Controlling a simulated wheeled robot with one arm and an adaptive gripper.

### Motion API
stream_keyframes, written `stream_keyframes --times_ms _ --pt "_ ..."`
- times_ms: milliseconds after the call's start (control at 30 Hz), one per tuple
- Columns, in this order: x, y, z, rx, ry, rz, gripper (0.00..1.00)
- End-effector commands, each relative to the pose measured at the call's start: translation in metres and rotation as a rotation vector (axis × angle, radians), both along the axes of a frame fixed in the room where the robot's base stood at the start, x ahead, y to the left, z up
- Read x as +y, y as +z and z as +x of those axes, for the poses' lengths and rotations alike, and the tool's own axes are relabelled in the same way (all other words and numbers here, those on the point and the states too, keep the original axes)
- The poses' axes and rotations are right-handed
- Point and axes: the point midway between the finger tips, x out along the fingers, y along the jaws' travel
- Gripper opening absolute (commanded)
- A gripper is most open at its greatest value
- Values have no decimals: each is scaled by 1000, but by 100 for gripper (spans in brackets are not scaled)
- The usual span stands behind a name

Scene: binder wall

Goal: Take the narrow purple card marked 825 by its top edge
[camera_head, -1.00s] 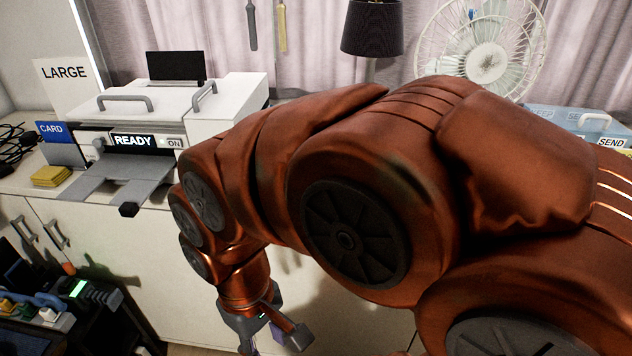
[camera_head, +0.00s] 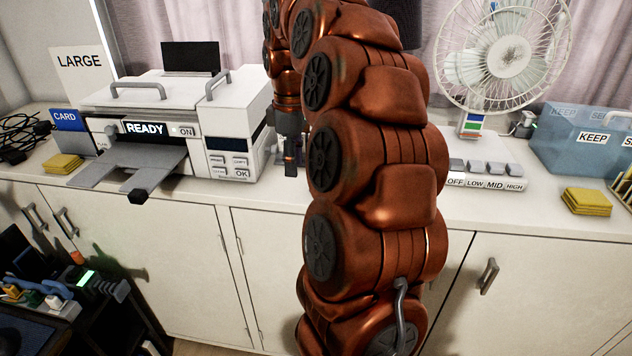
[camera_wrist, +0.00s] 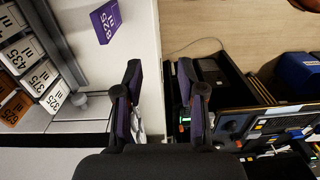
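The narrow purple card marked 825 (camera_wrist: 105,20) shows at the top left of the wrist view, turned on its side in the picture, against a pale surface. It lies beyond and left of my fingertips, apart from them. My gripper (camera_wrist: 159,66) is open, with two dark purple-sided fingers spread and nothing between them. In the head view my gripper (camera_head: 290,160) points down by the right side of the printer, over the counter. I cannot make out the purple card in the head view.
Several white and brown number cards (camera_wrist: 38,77) sit in a rack left in the wrist view. The head view shows a white printer (camera_head: 150,92), a fan (camera_head: 497,62), a button strip (camera_head: 487,182), a blue box (camera_head: 585,135) and yellow pads (camera_head: 587,201) on the counter (camera_head: 225,190).

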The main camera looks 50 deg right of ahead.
Motion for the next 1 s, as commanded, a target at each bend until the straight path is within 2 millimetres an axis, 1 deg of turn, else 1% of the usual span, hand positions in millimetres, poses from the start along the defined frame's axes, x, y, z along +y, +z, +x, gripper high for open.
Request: stream_keyframes --times_ms 33,100,200,300,433,700,1000 --pt "-19 -3 2 -5 1 -2 40" --pt "-40 -3 2 -7 12 -5 40" --pt "-60 -3 2 -11 23 -9 40" --pt "-71 -5 0 -8 30 -10 40" --pt "-75 -8 -1 -8 33 -11 40" --pt "-74 -26 -1 -8 33 -11 40" --pt "-73 -37 0 -7 32 -10 40"
